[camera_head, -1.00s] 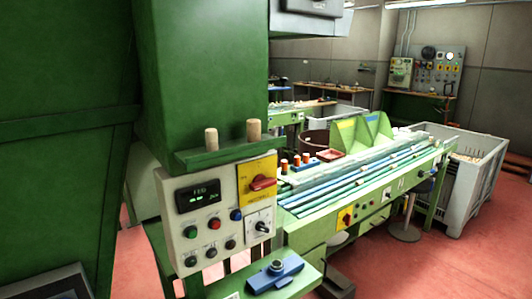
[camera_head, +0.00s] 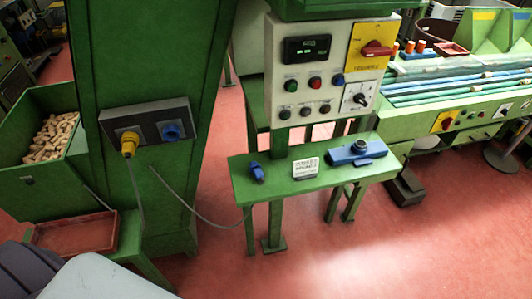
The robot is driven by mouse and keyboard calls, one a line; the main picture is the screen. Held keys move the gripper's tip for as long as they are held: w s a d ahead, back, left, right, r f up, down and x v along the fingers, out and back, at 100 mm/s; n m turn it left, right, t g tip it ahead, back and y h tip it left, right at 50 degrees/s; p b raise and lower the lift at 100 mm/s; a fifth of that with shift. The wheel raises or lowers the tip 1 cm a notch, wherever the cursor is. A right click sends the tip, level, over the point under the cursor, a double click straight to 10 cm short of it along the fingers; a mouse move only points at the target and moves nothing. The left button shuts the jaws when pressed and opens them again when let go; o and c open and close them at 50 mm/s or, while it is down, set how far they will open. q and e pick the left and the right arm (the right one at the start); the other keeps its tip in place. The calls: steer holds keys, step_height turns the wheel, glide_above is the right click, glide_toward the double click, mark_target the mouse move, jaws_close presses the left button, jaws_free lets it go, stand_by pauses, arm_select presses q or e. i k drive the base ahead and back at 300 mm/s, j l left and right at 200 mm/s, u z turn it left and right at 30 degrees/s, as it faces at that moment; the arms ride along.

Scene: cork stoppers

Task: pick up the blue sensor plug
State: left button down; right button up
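A small blue plug (camera_head: 257,172) lies on the left part of a narrow green bench (camera_head: 238,188). A thin grey cable (camera_head: 190,212) hangs from near the green machine column across to the bench; I cannot clearly tell where its ends join. On the column, a dark socket box (camera_head: 150,117) carries a blue round socket (camera_head: 171,131) on its right. A yellow plug (camera_head: 129,147) is at the box's left side, with a cable hanging down from it. Neither of my grippers is in view.
A small white sign (camera_head: 305,168) and a blue device with a dark knob (camera_head: 357,152) stand right of the plug. A control panel (camera_head: 328,72) is above the bench's back. A bin of corks (camera_head: 50,138) and a reddish tray (camera_head: 78,232) are left. Red floor is open in front.

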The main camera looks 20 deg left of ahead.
mark_target(255, 170)
steer(key=u, duration=1.4)
steer(key=i+j, duration=0.3)
steer(key=i+j+z, duration=0.25)
steer(key=j+z, duration=0.25)
steer(key=j, duration=0.15)
steer(key=i+j+z, duration=0.25)
steer(key=j, duration=0.2)
steer(key=j+z, duration=0.35)
steer(key=z, duration=0.35)
